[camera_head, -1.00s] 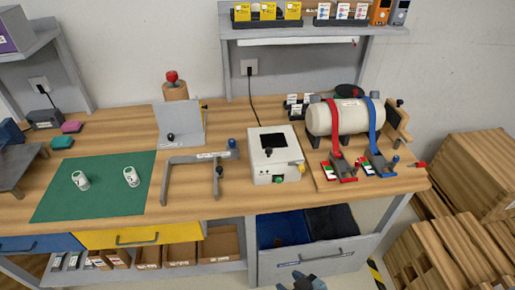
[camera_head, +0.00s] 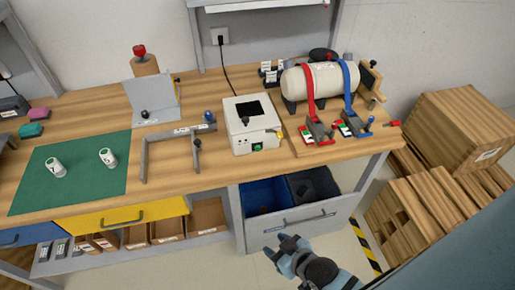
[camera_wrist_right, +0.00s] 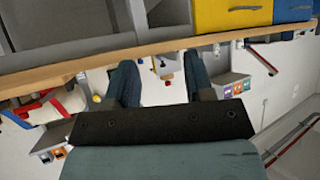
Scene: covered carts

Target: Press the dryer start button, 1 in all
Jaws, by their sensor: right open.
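The dryer looks to be the white box (camera_head: 243,134) with a dark square opening on top, standing near the bench's front edge. A green button (camera_head: 258,147) is low on its front face; I take it for the start button. A yellow-tipped part sits at the box's right side. My right gripper (camera_head: 283,248) is open and empty, in front of the bench and lower in the picture than the box, apart from it. The right wrist view shows its two fingers (camera_wrist_right: 160,78) spread with nothing between them. My left gripper is not in view.
An open drawer (camera_head: 300,224) with blue and black bins juts out below the box. A white cylinder (camera_head: 320,80) with red and blue straps stands right of it. A grey bracket (camera_head: 180,133) lies to its left. Wooden crates (camera_head: 460,125) fill the right side.

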